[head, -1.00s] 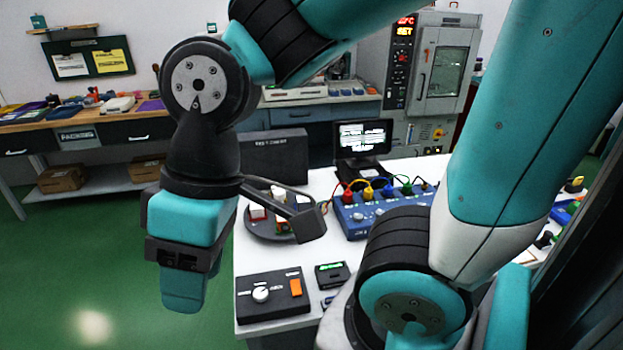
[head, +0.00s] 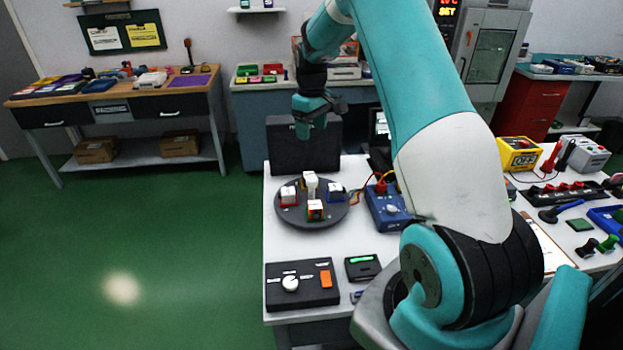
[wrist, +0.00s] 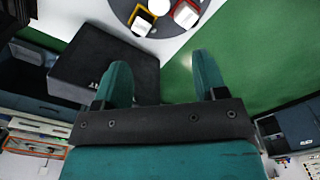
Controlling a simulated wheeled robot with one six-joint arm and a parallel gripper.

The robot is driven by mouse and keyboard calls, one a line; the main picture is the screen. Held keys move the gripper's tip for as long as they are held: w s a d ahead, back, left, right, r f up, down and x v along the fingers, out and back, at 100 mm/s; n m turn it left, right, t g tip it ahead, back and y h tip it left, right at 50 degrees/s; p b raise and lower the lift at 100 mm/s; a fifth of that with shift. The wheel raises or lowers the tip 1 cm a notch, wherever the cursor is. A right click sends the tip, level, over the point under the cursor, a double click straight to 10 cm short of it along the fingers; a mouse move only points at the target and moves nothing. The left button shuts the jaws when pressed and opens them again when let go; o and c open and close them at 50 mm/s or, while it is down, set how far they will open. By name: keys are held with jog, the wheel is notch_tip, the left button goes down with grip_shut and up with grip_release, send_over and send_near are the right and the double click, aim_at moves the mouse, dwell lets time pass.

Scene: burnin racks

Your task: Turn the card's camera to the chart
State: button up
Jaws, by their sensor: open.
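A dark round plate (head: 290,216) lies on the white table in the head view. It carries several small white blocks on coloured bases: a red one (head: 288,196), a blue one (head: 335,192) and a front one (head: 315,211), around a taller white post (head: 311,184). I cannot tell which piece is the card's camera, or pick out the chart for sure. A black box (head: 290,150) stands behind the plate. My gripper (head: 312,122) is above and in front of this box, empty. In the wrist view my gripper (wrist: 162,82) is open, with the box (wrist: 95,55) and the plate (wrist: 122,12) beyond its fingers.
A black control box (head: 303,290) with a white knob and orange switch sits at the table's front left. A small green-screened device (head: 362,267) is beside it. A blue box (head: 388,213) with cables stands right of the plate. Green floor (head: 200,220) is free to the left.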

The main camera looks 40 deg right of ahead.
aim_at(312, 178)
notch_tip(312, 178, down, 17)
jog(key=p, duration=0.5)
jog(key=shift+d+f, duration=0.1)
jog(key=shift+f, duration=0.05)
jog(key=shift+c, duration=0.4)
grip_shut()
